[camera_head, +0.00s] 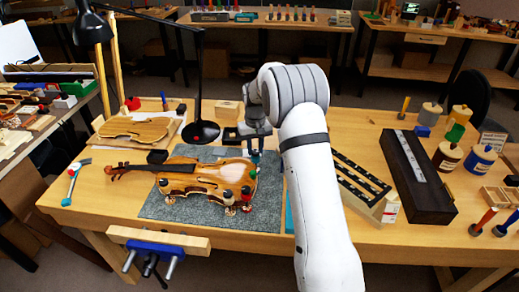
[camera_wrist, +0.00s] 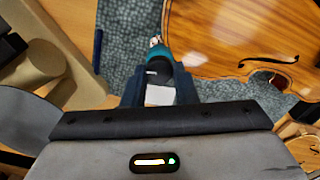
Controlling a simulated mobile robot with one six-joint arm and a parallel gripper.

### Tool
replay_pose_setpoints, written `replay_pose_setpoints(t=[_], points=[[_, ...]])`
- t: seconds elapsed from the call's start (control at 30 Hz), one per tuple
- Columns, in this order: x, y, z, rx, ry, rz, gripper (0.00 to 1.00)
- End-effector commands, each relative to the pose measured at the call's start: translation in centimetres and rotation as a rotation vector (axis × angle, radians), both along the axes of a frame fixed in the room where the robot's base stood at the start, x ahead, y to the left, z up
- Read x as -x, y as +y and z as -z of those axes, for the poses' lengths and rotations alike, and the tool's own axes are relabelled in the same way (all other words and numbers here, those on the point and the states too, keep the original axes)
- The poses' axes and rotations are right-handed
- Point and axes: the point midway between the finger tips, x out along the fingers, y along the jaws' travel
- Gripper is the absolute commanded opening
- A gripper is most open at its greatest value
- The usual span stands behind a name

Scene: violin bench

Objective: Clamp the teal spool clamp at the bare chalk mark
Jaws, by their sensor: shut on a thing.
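The violin (camera_head: 190,177) lies on a grey mat (camera_head: 190,211), its neck to the left. My gripper (camera_head: 256,148) is at the violin's upper right, shut on the teal spool clamp (camera_wrist: 162,63). In the wrist view, my gripper (camera_wrist: 158,88) has a finger on each side of the clamp, close beside the violin's edge (camera_wrist: 235,60). I cannot tell whether the clamp touches the violin. I cannot make out the chalk mark.
A black lamp (camera_head: 202,131) stands behind the violin, near a second violin body (camera_head: 135,129). A black case (camera_head: 415,177) and a slotted rack (camera_head: 358,180) lie to the right. Jars (camera_head: 447,155) stand farther right. A blue vise (camera_head: 155,247) is on the front edge.

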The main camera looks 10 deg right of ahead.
Motion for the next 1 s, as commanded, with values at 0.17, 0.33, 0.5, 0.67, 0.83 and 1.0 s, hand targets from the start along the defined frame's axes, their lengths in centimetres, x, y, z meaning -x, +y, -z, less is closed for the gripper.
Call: replay_pose_setpoints(t=[0.17,0.33,0.5,0.67,0.83,1.0], points=[[-0.16,0.36,-0.13,-0.005,-0.005,0.127,0.03],[-0.15,0.35,-0.16,-0.005,-0.004,0.217,0.03],[-0.14,0.34,-0.18,-0.004,-0.003,0.271,0.03],[-0.14,0.33,-0.2,-0.005,-0.002,0.294,0.03],[-0.14,0.32,-0.21,-0.005,-0.002,0.301,0.03],[-0.14,0.31,-0.2,-0.004,-0.003,0.3,0.03]])
